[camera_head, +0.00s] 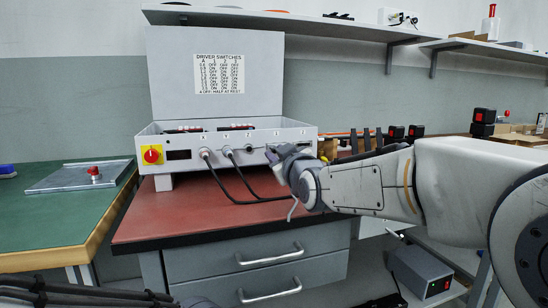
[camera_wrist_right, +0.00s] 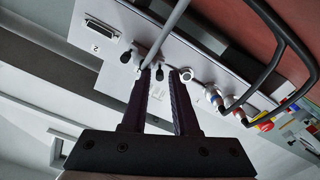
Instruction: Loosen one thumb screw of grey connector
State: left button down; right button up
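The grey connector (camera_wrist_right: 141,61) is on the front panel of the grey control box (camera_head: 222,142), with a grey cable (camera_wrist_right: 170,33) leading from it. Two black thumb screws flank it in the right wrist view: one on the left (camera_wrist_right: 126,57) and one on the right (camera_wrist_right: 160,72). My right gripper (camera_wrist_right: 164,74) is open, with its fingertips on either side of the right thumb screw. I cannot tell whether they touch it. In the head view my right gripper (camera_head: 279,156) is at the right part of the panel and hides the connector.
An empty port (camera_wrist_right: 99,30) and a round socket (camera_wrist_right: 185,75) sit near the connector. Black cables (camera_head: 240,183) hang from the panel onto the red bench top (camera_head: 190,213). A red and yellow knob (camera_head: 152,155) is at the panel's left. A shelf (camera_head: 270,20) runs above.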

jog(key=m+b, duration=0.1)
jog(key=m, duration=0.1)
jog(key=m+b, duration=0.1)
jog(key=m, duration=0.1)
jog(key=shift+f+m, duration=0.2)
jog(key=shift+m, duration=0.2)
jog(key=m+b, duration=0.1)
jog(key=m, duration=0.2)
jog(key=shift+r+m+b, duration=0.15)
jog(key=shift+m+b, duration=0.4)
jog(key=shift+m, duration=0.65)
jog(key=m+b, duration=0.1)
jog(key=m, duration=0.1)
jog(key=m+b, duration=0.4)
jog(key=shift+f+m, duration=0.35)
jog(key=shift+m, duration=0.05)
jog(key=shift+r+m, duration=0.15)
jog(key=shift+m, duration=0.75)
jog(key=shift+r+m, duration=0.25)
jog(key=shift+m, duration=0.35)
grip_shut()
jog(key=n+p, duration=0.5)
jog(key=n, duration=0.8)
grip_release()
